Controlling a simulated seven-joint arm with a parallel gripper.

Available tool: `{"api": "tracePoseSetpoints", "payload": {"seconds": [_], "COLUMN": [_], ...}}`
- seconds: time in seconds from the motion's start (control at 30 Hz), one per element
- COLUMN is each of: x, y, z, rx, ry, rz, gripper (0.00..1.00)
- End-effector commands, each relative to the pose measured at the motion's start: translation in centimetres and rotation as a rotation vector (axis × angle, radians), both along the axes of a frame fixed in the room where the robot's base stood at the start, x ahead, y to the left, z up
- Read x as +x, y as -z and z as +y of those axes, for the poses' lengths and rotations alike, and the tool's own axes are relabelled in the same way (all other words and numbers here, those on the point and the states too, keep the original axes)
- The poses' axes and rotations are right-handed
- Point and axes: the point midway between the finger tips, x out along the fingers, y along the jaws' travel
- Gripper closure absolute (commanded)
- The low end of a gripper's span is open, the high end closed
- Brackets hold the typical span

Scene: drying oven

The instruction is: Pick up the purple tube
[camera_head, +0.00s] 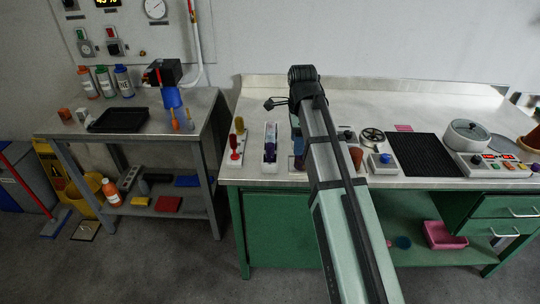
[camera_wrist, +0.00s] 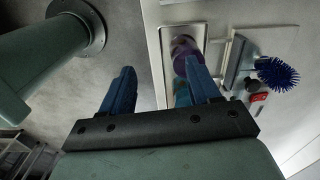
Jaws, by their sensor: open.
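In the wrist view a purple rounded thing (camera_wrist: 184,47), which looks like the purple tube, is in a pale tray or rack (camera_wrist: 166,60), with a teal part below it. My gripper (camera_wrist: 161,64) is open and empty. Its right blue finger overlaps the tray and hides part of its contents; its left finger shows over the grey floor. I cannot tell the height between the fingers and the tube. In the head view a small purple piece (camera_head: 299,162) shows at the bench's front edge, just left of my arm, which hides much around it.
A blue bristly brush (camera_wrist: 277,74) is right of the tray. A dark mat (camera_head: 425,155) and a lidded pot (camera_head: 467,134) stand at right.

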Motion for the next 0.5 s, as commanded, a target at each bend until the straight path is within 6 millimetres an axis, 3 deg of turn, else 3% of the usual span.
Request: {"api": "tracePoseSetpoints", "payload": {"seconds": [0.03,0.23,0.37,0.5], "x": [1.9,3.9,4.0,3.8], "y": [-2.1,-6.5,-7.3,-5.8], "z": [2.0,6.6,7.7,7.8], "rx": [-0.001,-0.005,-0.006,-0.007], "ry": [0.010,0.064,0.078,0.081], "rz": [-0.003,0.002,0.003,0.006], "gripper": [0.39,0.39,0.39,0.39]}}
